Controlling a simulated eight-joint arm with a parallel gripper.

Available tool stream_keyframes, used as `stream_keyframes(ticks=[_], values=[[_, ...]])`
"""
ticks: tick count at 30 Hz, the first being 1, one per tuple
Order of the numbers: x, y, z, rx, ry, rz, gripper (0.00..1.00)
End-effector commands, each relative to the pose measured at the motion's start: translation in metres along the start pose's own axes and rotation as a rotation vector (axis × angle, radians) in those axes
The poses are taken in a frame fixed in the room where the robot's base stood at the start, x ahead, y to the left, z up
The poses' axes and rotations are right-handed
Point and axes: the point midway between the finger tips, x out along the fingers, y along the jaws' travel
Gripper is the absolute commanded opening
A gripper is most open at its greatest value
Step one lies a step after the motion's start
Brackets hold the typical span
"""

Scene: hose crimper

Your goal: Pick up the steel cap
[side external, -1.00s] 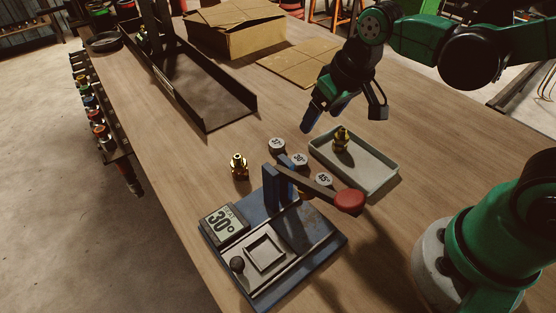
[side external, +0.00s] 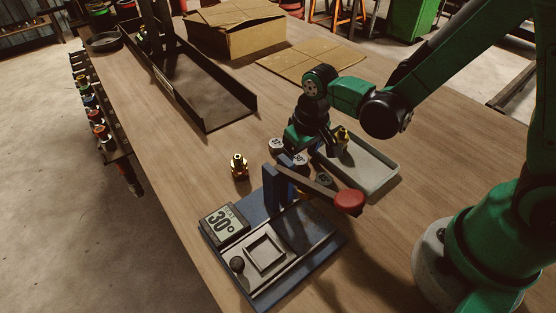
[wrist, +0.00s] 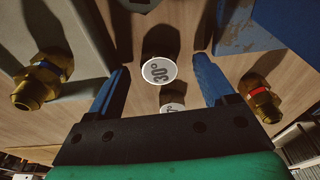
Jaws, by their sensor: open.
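I cannot tell which is the steel cap. My gripper (wrist: 161,66) is open and empty, its blue fingers pointing down. In the wrist view the 30° piece (wrist: 160,71) shows between the fingers, apart from both. A second white top (wrist: 172,107) is partly hidden by the gripper body. In the side view the fingertips are hard to make out.
A grey tray (side external: 377,178) holding a brass fitting (side external: 342,139) is close on the right. Another brass fitting (side external: 239,166) stands to the left.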

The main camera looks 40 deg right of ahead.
Motion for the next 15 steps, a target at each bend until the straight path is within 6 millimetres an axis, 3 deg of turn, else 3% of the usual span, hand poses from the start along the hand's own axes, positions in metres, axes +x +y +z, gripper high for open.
stream_keyframes(ticks=[10,15], values=[[0.0033,0.0001,0.0001,0.0,0.0,0.0,0.76],[0.0032,0.0001,0.0001,0.0,0.0,0.0,0.28]])
